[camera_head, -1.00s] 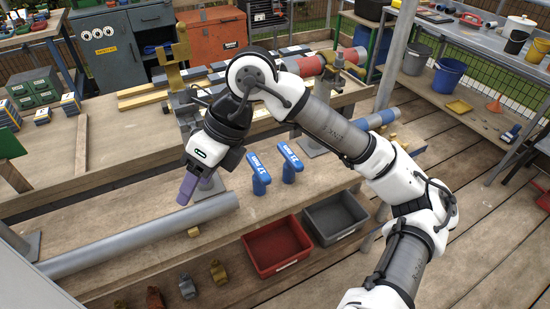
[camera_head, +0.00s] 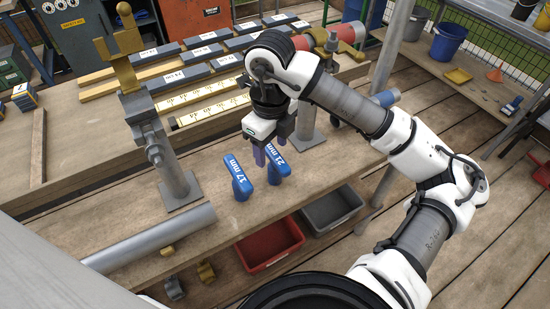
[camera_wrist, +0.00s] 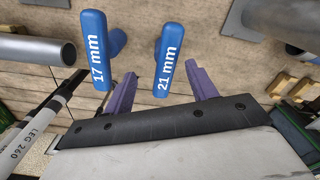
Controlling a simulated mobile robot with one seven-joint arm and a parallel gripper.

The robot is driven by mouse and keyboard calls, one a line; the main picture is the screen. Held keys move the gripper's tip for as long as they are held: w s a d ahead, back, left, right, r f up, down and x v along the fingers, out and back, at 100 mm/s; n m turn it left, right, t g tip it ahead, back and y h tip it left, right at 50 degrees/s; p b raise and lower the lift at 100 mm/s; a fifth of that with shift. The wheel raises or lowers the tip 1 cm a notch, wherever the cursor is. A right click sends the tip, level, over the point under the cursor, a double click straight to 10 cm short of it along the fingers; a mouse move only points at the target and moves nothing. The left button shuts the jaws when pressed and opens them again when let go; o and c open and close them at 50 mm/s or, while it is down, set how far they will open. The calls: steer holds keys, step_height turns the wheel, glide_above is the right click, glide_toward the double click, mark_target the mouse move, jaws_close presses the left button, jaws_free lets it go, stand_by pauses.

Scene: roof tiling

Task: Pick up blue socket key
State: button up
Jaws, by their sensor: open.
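Two blue socket keys stand on the wooden bench. The one marked 17 mm (camera_head: 239,180) is on the left and the one marked 21 mm (camera_head: 277,165) is on the right. In the wrist view the 17 mm key (camera_wrist: 97,50) is at upper left and the 21 mm key (camera_wrist: 168,60) is near the middle. My gripper (camera_head: 267,153) is over the bench by the 21 mm key. Its purple fingers (camera_wrist: 165,90) are apart and empty, with the 21 mm key ahead between their lines. I cannot tell how far the fingertips are from it.
A grey pipe (camera_head: 150,240) lies to the left, and a metal post stand (camera_head: 170,165) rises behind it. A red bin (camera_head: 270,246) and a grey bin (camera_head: 332,207) sit below the bench edge. Labelled grey bars (camera_head: 180,75) lie behind.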

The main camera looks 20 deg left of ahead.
mark_target(275, 167)
steer(key=shift+w+d+f+p, duration=0.15)
steer(key=shift+f+p, duration=0.25)
steer(key=shift+f, duration=1.6)
steer(key=shift+w+d+f+p, duration=0.15)
steer(key=shift+f+p, duration=0.2)
steer(key=shift+f, duration=1.6)
steer(key=shift+c, duration=0.4)
jaws_close()
